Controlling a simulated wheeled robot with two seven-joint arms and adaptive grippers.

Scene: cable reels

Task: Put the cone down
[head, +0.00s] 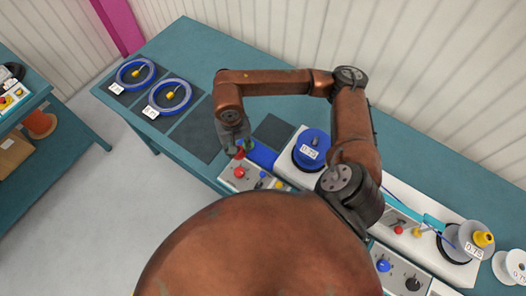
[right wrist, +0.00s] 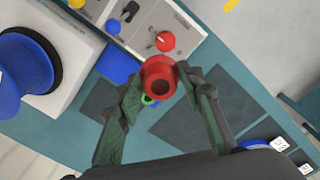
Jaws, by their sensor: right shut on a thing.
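A red cone (right wrist: 158,78) with a dark hole in its end is between the fingers of my right gripper (right wrist: 165,88), which is shut on it. In the head view my right gripper (head: 240,147) is over the left end of the bench's machine, and a small red part of the cone (head: 239,154) shows below the fingers. The cone is in front of the control panel and a blue block in the wrist view. I cannot tell whether it touches anything below. My left gripper is not in view.
The teal bench (head: 193,45) carries dark mats, two with blue cable coils (head: 170,96). A blue reel (head: 311,148) sits on the white machine. A grey reel with a yellow cone (head: 482,239) is at the right. One dark mat (head: 200,134) is bare.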

